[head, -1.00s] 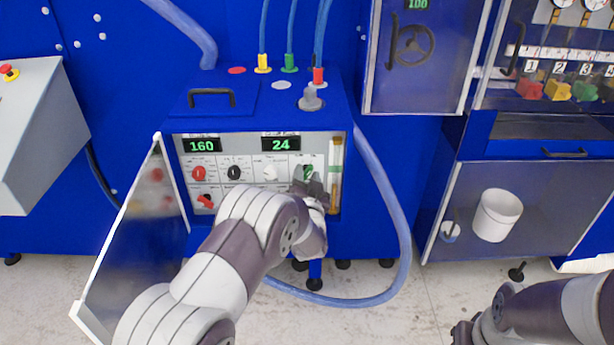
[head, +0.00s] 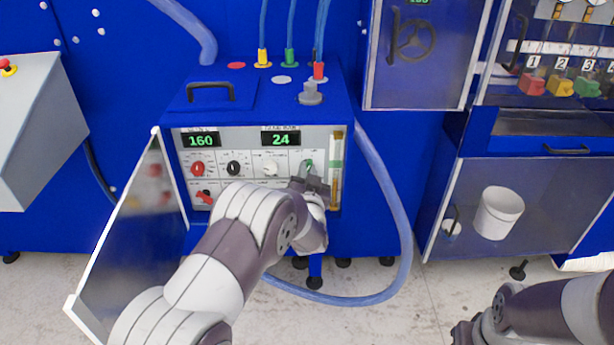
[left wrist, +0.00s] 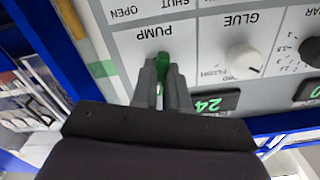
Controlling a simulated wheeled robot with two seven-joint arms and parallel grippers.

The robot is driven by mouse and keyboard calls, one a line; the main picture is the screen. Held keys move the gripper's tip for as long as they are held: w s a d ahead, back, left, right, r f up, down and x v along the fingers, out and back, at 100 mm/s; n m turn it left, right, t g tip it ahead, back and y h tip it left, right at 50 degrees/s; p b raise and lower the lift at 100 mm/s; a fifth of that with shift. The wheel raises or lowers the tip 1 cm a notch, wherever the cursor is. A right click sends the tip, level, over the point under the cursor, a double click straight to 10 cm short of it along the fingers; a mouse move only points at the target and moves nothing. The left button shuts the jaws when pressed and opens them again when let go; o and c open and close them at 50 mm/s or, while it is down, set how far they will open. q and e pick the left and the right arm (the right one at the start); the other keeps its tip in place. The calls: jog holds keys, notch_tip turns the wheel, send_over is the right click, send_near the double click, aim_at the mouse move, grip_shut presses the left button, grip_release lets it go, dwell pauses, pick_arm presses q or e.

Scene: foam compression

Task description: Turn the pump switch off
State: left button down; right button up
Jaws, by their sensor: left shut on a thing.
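The pump switch is a green knob (left wrist: 163,68) under the word PUMP on the grey control panel (left wrist: 205,75), which looks upside down in the left wrist view. In the head view the green knob (head: 308,163) is at the right of the panel's upper knob row, partly hidden by the gripper. My left gripper (head: 312,181) is at the panel, its two grey fingers shut on the green knob from both sides, as the left wrist view (left wrist: 162,84) shows. My right arm shows at the lower right of the head view, but its gripper is not clearly in view.
A glass door (head: 130,225) stands open left of the panel, beside my left arm. Displays reading 160 (head: 201,140) and 24 (head: 281,138) sit above the knobs. A white GLUE knob (left wrist: 243,62) is close to the gripper. A blue hose (head: 392,200) loops at the right.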

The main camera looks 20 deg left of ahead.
pick_arm(q)
jog(key=shift+n+b, duration=4.6)
jog(key=shift+n, duration=0.4)
jog(key=c, duration=1.1)
grip_release()
jog(key=shift+c, duration=0.2)
